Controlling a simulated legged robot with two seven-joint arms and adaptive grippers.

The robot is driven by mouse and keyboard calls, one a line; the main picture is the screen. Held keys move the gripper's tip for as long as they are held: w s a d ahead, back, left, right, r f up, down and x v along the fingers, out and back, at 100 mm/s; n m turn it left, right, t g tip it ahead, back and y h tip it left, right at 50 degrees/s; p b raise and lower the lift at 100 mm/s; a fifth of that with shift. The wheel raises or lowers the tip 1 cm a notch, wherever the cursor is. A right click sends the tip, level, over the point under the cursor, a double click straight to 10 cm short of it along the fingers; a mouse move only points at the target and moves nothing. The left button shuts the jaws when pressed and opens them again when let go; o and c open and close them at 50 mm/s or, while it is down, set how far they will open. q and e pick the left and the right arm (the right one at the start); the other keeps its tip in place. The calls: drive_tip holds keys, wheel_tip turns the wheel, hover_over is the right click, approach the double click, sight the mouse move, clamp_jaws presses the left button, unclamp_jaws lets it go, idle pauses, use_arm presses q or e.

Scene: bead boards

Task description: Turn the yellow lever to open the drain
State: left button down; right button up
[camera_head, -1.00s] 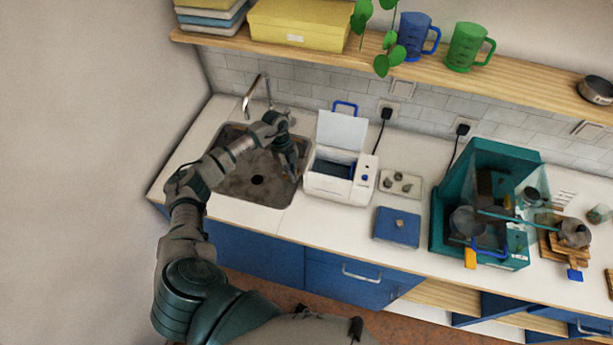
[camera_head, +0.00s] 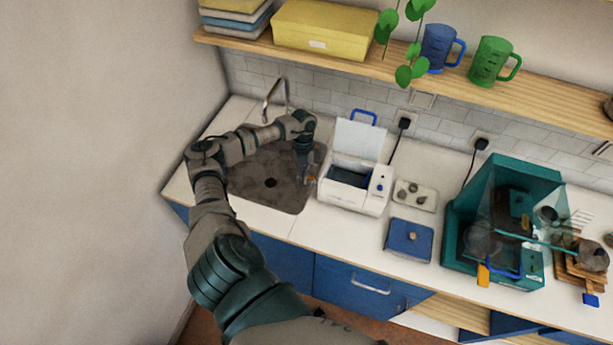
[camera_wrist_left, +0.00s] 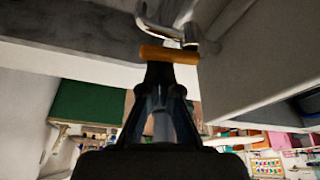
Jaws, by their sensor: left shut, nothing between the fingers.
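The yellow-orange lever (camera_wrist_left: 170,55) is a short bar across the upper middle of the left wrist view, at a bent chrome pipe (camera_wrist_left: 180,28). In the head view a small orange bit of it (camera_head: 312,180) shows by the left side of the white machine (camera_head: 352,192), at the sink's right edge. My left gripper (camera_head: 306,178) points down there. In the left wrist view its shut, empty fingers (camera_wrist_left: 160,74) end right at the lever's near side. I cannot tell whether they touch it. My right gripper is out of view.
The sink (camera_head: 255,190) with a dark drain hole lies left of the gripper, and the tap (camera_head: 272,92) stands behind. A blue flat box (camera_head: 410,240), a small tray (camera_head: 416,196) and a teal open case (camera_head: 460,258) stand to the right. The shelf (camera_head: 365,66) hangs above.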

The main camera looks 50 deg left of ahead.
use_arm(q)
drive_tip(key=shift+s+a, duration=0.4)
drive_tip(key=shift+s, duration=0.25)
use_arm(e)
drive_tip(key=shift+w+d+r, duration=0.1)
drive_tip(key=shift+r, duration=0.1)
